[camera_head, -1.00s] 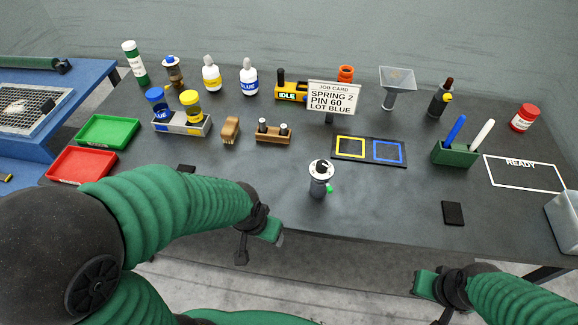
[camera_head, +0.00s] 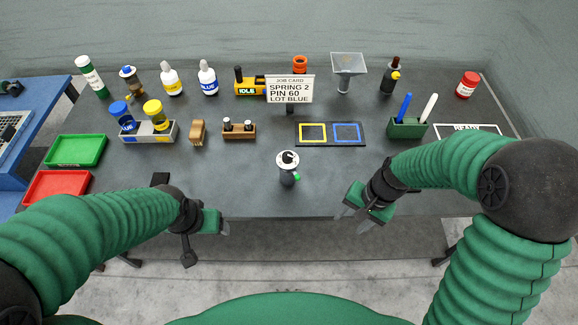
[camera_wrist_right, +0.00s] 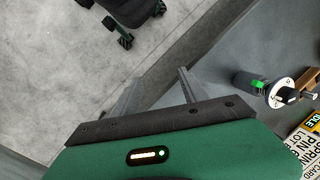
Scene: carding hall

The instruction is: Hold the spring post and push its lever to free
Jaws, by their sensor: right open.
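The spring post (camera_head: 287,167) stands upright near the front middle of the table. It has a dark body, a pale round top with a dark centre, and a small green lever (camera_head: 297,177) low on its right side. My right gripper (camera_head: 356,218) is open and empty at the table's front edge, right of the post and apart from it. In the right wrist view the post (camera_wrist_right: 262,88) lies right of the open fingers. My left gripper (camera_head: 225,228) is at the front edge, left of the post and apart from it; its finger gap does not show clearly.
Behind the post are a job card (camera_head: 289,89), a mat with yellow and blue squares (camera_head: 330,143), a wooden holder (camera_head: 239,131) and a brush (camera_head: 198,132). A green pen box (camera_head: 408,130) stands behind my right arm. Table around the post is clear.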

